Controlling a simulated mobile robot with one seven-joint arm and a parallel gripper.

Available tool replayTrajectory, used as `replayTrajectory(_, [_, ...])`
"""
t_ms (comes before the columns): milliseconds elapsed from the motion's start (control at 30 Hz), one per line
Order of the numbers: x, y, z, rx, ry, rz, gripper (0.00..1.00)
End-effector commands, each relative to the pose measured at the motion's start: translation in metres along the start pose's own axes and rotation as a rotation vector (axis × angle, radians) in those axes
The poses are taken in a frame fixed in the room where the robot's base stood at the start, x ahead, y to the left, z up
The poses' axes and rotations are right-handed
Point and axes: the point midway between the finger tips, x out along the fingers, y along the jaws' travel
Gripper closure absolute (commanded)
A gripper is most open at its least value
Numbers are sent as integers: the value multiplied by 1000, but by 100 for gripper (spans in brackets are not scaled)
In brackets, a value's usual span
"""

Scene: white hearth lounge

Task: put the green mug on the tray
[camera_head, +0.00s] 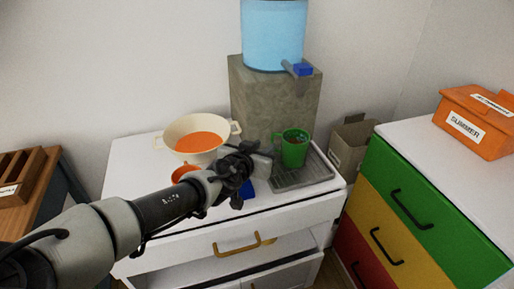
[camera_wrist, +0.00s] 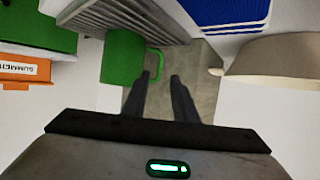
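The green mug (camera_head: 294,150) is upright at the foot of the stone dispenser stand, over the back left part of the grey slatted tray (camera_head: 318,173). I cannot tell whether its base touches the tray. In the wrist view the mug (camera_wrist: 120,58) is left of my fingers, its handle pointing towards them, and the tray (camera_wrist: 165,20) shows behind it. My gripper (camera_head: 257,161) is just left of the mug. In the wrist view its two fingers (camera_wrist: 159,78) are apart, with the handle's end near the gap and nothing clearly held.
A cream pan (camera_head: 170,133) with orange contents and an orange cup (camera_head: 186,173) stand left on the white cabinet. A blue item (camera_head: 248,189) is partly hidden behind my gripper. The water dispenser's tap (camera_head: 301,69) overhangs near the mug. A coloured drawer chest (camera_head: 420,195) stands right.

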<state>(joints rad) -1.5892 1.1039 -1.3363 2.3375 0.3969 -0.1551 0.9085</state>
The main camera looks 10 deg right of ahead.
Motion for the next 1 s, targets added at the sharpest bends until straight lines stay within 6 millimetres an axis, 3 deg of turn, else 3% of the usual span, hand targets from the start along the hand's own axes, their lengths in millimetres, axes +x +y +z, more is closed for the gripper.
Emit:
replayTrajectory(100, [-26,-1,-2,-3,1,-3,74])
replayTrajectory(300, [-49,0,-1,-2,1,0,74])
replayTrajectory(1000, [-53,0,0,0,0,1,74])
